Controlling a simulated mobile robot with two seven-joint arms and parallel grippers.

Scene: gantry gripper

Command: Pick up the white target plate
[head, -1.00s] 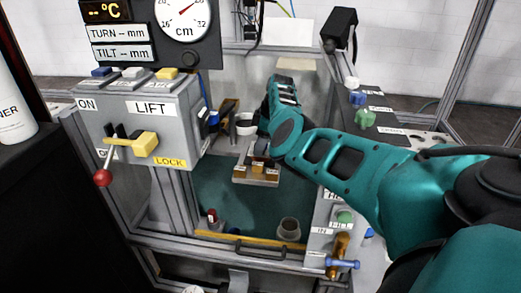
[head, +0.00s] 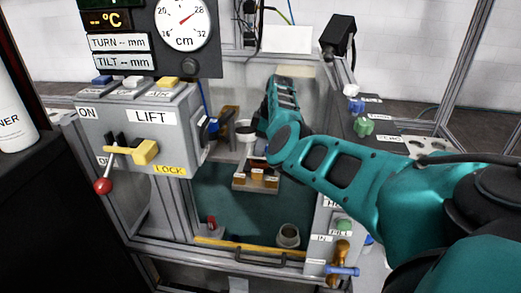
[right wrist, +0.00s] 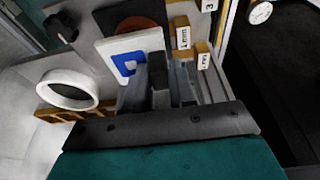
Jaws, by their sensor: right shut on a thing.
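The white plate (right wrist: 120,49) with a blue square-cornered mark stands tilted in front of a dark panel with a brown disc in the right wrist view. My right gripper (right wrist: 158,72) is at its lower right edge, its grey fingers shut on it as far as I can tell. The exact contact is partly hidden by the fingers. In the head view my right arm (head: 335,165) reaches into the frame from the right and hides its gripper and the plate. My left gripper is not in view.
A white round cup or ring (right wrist: 68,91) is left of the fingers. Labelled wooden blocks (right wrist: 183,33) stand close on the right. In the head view a grey lift box (head: 150,125) with a red-knobbed lever is at left, and a small cup (head: 288,236) stands at the front.

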